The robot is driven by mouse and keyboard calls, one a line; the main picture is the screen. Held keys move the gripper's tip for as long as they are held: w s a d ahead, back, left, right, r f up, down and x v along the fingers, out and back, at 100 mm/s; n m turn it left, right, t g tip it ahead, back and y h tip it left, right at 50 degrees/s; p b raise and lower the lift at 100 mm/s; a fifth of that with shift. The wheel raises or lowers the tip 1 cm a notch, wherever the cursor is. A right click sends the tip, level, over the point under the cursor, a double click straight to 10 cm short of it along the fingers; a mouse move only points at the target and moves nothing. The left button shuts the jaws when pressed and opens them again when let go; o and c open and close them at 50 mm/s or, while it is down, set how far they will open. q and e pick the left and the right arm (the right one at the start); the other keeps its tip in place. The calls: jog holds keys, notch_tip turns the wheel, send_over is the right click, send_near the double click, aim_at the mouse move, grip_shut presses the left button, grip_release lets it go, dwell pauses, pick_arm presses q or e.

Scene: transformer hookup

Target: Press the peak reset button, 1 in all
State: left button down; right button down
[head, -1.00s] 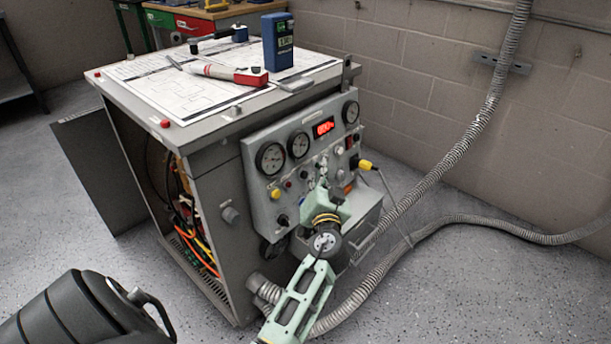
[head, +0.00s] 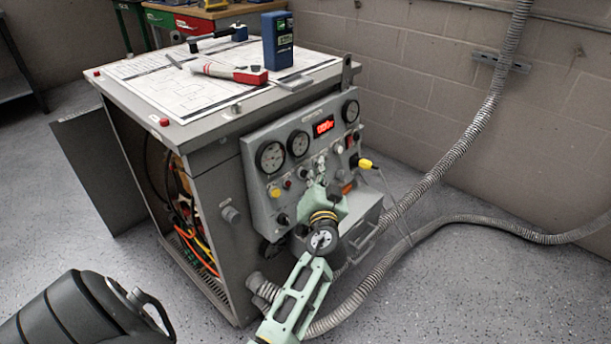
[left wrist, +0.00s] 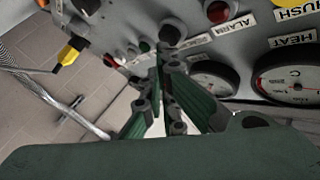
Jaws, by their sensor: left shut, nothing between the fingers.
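The grey control panel (head: 262,205) on the cabinet's front carries dials, a red lit display (head: 323,125), and small buttons and knobs. I cannot tell which is the peak reset button, as no such label is readable. My left gripper (head: 317,181) is in front of the panel's lower middle, covering part of it. In the left wrist view the left gripper (left wrist: 161,72) is shut and empty, its fingertips close below a dark round knob (left wrist: 172,32). Whether they touch the panel is unclear. A red button (left wrist: 217,11) sits up to the right. My right gripper is out of view.
A yellow connector (head: 366,164) with a thin cable is right of the panel. A grey drawer (head: 362,222) with a handle juts out below. Corrugated hoses (head: 440,238) run along the floor and wall. A blue meter (head: 278,42) stands on the cabinet top.

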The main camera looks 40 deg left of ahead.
pick_arm(q)
jog(key=shift+a, duration=0.1)
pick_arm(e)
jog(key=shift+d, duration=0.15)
pick_arm(q)
jog(key=shift+a, duration=0.4)
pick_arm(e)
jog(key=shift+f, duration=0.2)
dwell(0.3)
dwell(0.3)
pick_arm(q)
jog(key=shift+s+d+r+b, duration=0.1)
jog(key=shift+d+b, duration=0.35)
jog(key=shift+d, duration=0.4)
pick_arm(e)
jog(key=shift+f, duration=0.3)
